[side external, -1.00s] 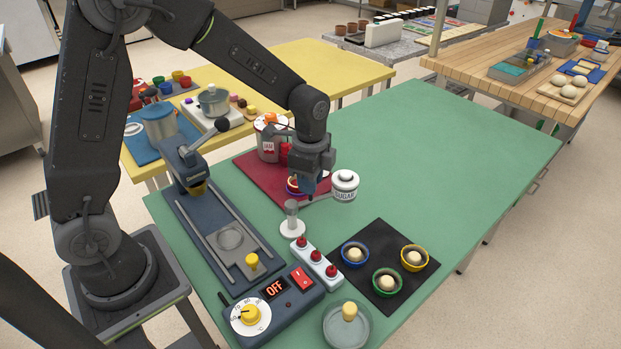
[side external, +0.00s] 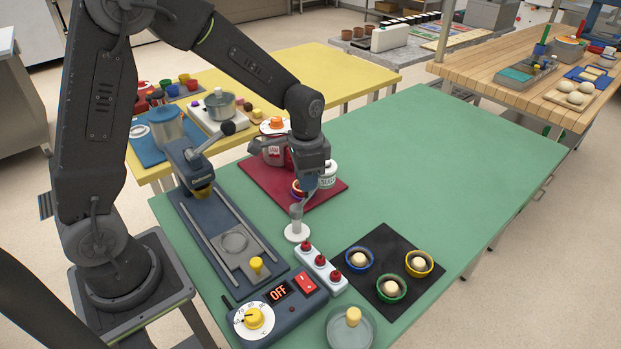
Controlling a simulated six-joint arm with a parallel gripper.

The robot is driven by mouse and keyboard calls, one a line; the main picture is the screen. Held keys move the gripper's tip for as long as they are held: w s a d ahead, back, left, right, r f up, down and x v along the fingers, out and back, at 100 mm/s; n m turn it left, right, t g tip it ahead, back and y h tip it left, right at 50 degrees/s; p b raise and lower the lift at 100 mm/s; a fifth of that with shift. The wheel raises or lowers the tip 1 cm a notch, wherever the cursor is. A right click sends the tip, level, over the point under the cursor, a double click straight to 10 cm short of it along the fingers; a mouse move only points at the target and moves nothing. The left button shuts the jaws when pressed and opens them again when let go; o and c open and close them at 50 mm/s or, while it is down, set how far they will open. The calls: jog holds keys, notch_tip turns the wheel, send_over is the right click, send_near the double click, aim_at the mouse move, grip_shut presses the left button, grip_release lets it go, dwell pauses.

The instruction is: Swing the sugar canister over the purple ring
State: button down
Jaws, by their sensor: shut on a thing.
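The white sugar canister (side external: 327,174) with a dark lid band and lettering stands out just right of my gripper, partly hidden by it. It appears upright over the red mat (side external: 333,191); whether it touches the mat is unclear. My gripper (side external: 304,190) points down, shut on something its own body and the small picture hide. Coloured rings (side external: 297,188) show left of the fingertips, mostly covered; I cannot pick out the purple one for certain. A grey post on a white round base (side external: 297,232) stands just below the fingertips in the picture.
A lever press (side external: 203,182) is at left; a red-buttoned strip (side external: 320,268), control box (side external: 283,305) and dark mat with bowls (side external: 392,243) lie nearer. The green table (side external: 430,160) is clear at right.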

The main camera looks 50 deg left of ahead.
jog(key=n, duration=0.1)
jog(key=a+n, duration=0.1)
jog(key=n, duration=0.1)
jog(key=s+n, duration=0.1)
jog(key=shift+a+n, duration=0.25)
jog(key=shift+n, duration=0.15)
dwell(0.4)
jog(key=c, duration=0.9)
grip_release()
jog(key=shift+c, duration=0.2)
notch_tip(320, 180, up, 14)
jog(key=s+d+r+t, duration=0.1)
jog(key=s+d+t, duration=0.1)
jog(key=s, duration=0.6)
jog(key=s+d+r+t, duration=0.1)
jog(key=s+t, duration=0.2)
jog(key=s, duration=0.6)
jog(key=shift+s+d+t, duration=0.3)
jog(key=shift+d, duration=0.1)
